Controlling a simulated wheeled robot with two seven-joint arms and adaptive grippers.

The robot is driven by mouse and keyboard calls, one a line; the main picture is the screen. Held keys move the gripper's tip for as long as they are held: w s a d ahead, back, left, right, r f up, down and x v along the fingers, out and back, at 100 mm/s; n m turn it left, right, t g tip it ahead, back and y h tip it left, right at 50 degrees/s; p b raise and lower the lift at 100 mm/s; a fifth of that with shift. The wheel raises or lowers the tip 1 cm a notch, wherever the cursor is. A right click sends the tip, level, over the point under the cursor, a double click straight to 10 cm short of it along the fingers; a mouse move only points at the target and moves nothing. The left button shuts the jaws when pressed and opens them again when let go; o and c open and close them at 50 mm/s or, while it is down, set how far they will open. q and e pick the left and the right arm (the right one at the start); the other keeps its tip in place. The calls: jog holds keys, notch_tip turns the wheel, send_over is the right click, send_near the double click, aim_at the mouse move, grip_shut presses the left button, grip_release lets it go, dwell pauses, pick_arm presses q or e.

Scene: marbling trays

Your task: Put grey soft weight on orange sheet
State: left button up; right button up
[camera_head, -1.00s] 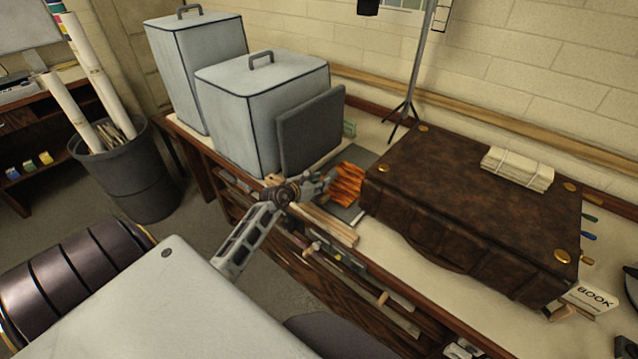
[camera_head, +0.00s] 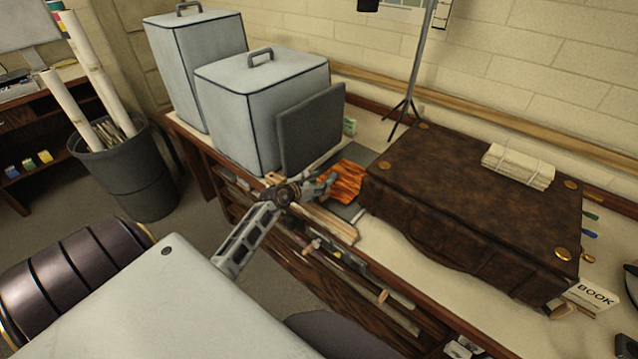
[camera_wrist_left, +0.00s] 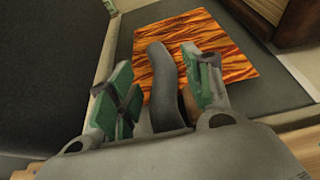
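The orange sheet (camera_head: 349,180), with dark wavy marks, lies on a dark grey board on the bench; it also shows in the left wrist view (camera_wrist_left: 225,45). A dark grey curved bar, which looks like the soft weight (camera_wrist_left: 163,75), lies across the sheet's near left part in that view. Its near end is hidden behind my gripper's palm. My left gripper (camera_head: 331,182) is at the sheet's near side. In the wrist view its green-padded fingers (camera_wrist_left: 160,75) stand apart on either side of the weight, with gaps showing. My right gripper is out of view.
A brown case (camera_head: 470,200) stands close right of the sheet. A dark upright panel (camera_head: 312,128) leans on a pale lidded box (camera_head: 235,110) behind left. Wooden strips (camera_head: 335,224) lie at the bench's front edge.

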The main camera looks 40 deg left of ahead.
pick_arm(q)
jog(key=shift+r, duration=0.15)
jog(key=shift+r+p, duration=0.3)
jog(key=shift+r, duration=0.3)
jog(key=shift+s, duration=0.25)
jog(key=shift+v, duration=1.05)
jog(key=v, duration=0.9)
jog(key=shift+s, duration=0.15)
dwell(1.3)
